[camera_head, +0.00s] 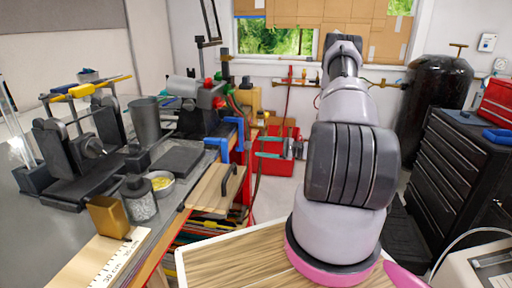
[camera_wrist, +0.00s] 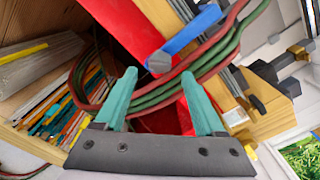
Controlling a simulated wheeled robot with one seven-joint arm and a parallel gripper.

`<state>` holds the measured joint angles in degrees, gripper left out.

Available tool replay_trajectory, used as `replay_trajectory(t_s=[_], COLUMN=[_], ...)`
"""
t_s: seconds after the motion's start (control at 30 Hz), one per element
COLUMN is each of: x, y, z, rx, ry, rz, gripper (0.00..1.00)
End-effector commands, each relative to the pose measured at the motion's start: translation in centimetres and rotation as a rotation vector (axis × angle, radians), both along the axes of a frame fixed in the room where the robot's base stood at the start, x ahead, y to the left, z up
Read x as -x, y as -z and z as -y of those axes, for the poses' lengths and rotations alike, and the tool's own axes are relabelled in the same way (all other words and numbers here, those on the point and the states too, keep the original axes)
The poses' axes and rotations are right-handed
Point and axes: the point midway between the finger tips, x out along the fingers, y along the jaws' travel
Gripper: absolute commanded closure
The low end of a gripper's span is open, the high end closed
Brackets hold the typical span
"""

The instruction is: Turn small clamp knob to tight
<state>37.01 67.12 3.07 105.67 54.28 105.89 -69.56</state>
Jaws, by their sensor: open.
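A blue clamp (camera_head: 230,135) grips the bench edge in the head view. In the wrist view its blue bar (camera_wrist: 193,32) ends in a round grey knob (camera_wrist: 159,62), probably the small clamp knob. The knob lies just beyond and between my fingertips in that view; I see no contact. My gripper (camera_head: 262,147) has teal fingers and points left toward the bench, to the right of and slightly below the clamp. In the wrist view my gripper (camera_wrist: 159,76) is open with nothing between its fingers. The knob is too small to make out in the head view.
Red and green hoses (camera_wrist: 185,80) run close beyond my fingers. Red boxes (camera_head: 275,155) stand behind my gripper. A black drawer cabinet (camera_head: 455,165) is at right.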

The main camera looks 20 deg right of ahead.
Motion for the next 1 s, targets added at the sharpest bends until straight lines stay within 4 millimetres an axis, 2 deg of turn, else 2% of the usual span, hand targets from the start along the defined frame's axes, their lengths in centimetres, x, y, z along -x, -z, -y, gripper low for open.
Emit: replay_trajectory(t_s=[0.1, 0.23, 0.57, 0.67, 0.7, 0.77, 1.0], x=[-0.9, -1.5, -1.8, -1.8, -1.8, -1.8, -1.8], y=[0.0, 0.0, 0.0, 0.0, 0.0, 0.0, 0.0], z=[-1.5, -2.3, -2.6, -2.6, -2.6, -2.6, -2.6], rx=[0.001, 0.001, 0.001, 0.001, 0.001, 0.000, -0.006], ry=[-0.002, -0.001, 0.001, 0.001, 0.001, 0.000, 0.000], rz=[0.000, 0.000, 0.000, 0.000, 0.000, 0.000, -0.009], gripper=[0.29, 0.29, 0.29, 0.63, 0.79, 1.00, 1.00])
